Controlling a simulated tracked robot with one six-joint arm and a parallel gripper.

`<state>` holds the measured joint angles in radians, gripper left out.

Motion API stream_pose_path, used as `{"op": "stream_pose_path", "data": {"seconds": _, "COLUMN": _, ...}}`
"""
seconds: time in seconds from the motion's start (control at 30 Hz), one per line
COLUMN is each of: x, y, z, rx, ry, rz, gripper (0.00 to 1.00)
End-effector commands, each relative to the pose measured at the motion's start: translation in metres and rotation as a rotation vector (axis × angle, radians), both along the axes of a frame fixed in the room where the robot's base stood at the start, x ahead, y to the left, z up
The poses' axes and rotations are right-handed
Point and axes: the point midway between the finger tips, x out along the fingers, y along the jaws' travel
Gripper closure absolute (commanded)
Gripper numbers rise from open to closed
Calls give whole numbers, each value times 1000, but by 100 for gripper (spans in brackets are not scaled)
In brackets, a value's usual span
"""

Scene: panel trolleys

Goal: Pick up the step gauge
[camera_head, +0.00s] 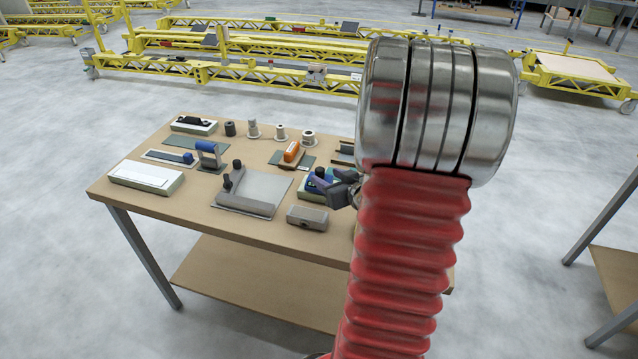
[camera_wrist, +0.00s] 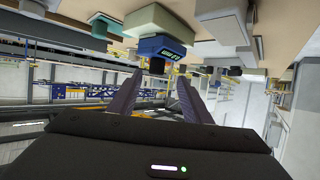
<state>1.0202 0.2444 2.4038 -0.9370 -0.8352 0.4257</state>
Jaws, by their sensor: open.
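My gripper (camera_wrist: 158,76) is open, with its two dark fingers apart and nothing between them. In the head view my gripper (camera_head: 338,188) is at the table's right part, partly hidden by my arm, beside a blue device on a pale green block (camera_head: 314,188). The wrist view is upside down; there the blue device with a lit display (camera_wrist: 166,48) lies just beyond the fingertips, apart from them as far as I can tell. I cannot tell for sure which tabletop item is the step gauge. My arm hides the table's right end.
The wooden table (camera_head: 150,205) also holds a grey plate with black knobs (camera_head: 250,192), a grey block (camera_head: 307,218), a white-topped block (camera_head: 146,177), a blue-handled tool (camera_head: 208,154), an orange tool (camera_head: 292,152) and several small cylinders. Yellow trolleys (camera_head: 230,73) stand behind.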

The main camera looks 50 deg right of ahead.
Motion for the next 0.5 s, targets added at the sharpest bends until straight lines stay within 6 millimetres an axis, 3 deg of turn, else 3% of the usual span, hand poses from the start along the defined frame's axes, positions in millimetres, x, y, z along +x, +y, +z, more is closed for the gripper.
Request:
{"op": "stream_pose_path", "data": {"seconds": 0.27, "x": 2, "y": -2, "z": -1, "rx": 1, "ry": 0, "rz": 0, "gripper": 55}}
{"op": "stream_pose_path", "data": {"seconds": 0.5, "x": 20, "y": -13, "z": -11, "rx": 2, "ry": -1, "rz": 1, "gripper": 55}}
